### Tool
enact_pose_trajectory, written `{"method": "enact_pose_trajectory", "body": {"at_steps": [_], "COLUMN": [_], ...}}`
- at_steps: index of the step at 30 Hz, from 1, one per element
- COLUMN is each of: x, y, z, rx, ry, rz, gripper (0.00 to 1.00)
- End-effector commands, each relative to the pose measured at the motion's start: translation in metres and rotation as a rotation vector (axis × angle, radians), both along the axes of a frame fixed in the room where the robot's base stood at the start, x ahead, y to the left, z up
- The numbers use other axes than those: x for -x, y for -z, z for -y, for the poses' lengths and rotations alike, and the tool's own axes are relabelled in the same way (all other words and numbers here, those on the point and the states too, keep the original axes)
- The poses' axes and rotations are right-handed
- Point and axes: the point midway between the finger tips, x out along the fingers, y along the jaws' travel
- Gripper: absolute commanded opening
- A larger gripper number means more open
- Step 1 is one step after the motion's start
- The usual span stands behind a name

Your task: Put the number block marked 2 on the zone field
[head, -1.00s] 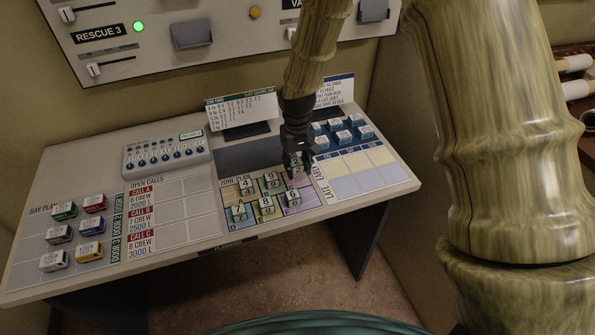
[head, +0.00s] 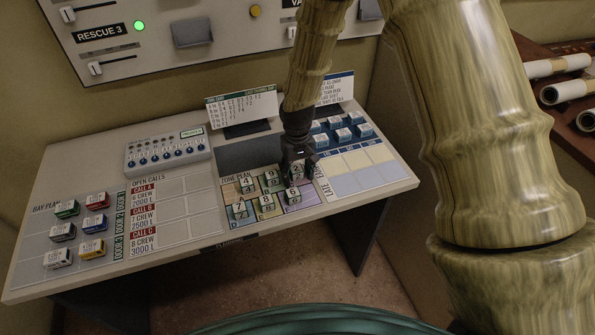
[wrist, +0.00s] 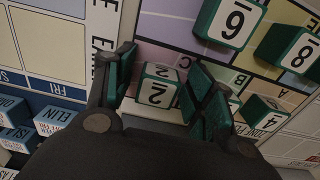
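The number block marked 2 (head: 296,171) is green with white faces. It stands at the upper right cell of the zone plan field (head: 308,199), behind the block marked 6 (head: 292,193). It also shows in the wrist view (wrist: 156,92), between my fingers, with a narrow gap at the left finger. My gripper (head: 297,160) is over it from above, and its fingers look spread around the block in the wrist view (wrist: 160,85). Whether the right finger touches the block is hard to tell.
Blocks 4 (head: 247,183), 9 (head: 271,178), 7 (head: 240,208) and 8 (head: 266,202) stand close by on the zone plan. Blue blocks (head: 340,133) stand at the right. A card stand (head: 242,110) is behind. Coloured blocks (head: 80,228) sit at the left.

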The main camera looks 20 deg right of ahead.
Motion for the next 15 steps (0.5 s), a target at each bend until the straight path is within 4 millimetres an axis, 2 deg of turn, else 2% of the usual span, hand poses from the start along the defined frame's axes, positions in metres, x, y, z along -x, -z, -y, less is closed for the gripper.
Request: {"method": "enact_pose_trajectory", "body": {"at_steps": [8,15], "x": [0.0,-0.001], "y": [-0.001,-0.013], "z": [0.0,0.0], "rx": [0.0,0.0], "ry": [0.0,0.0], "rz": [0.0,0.003], "gripper": [0.57,0.57]}}
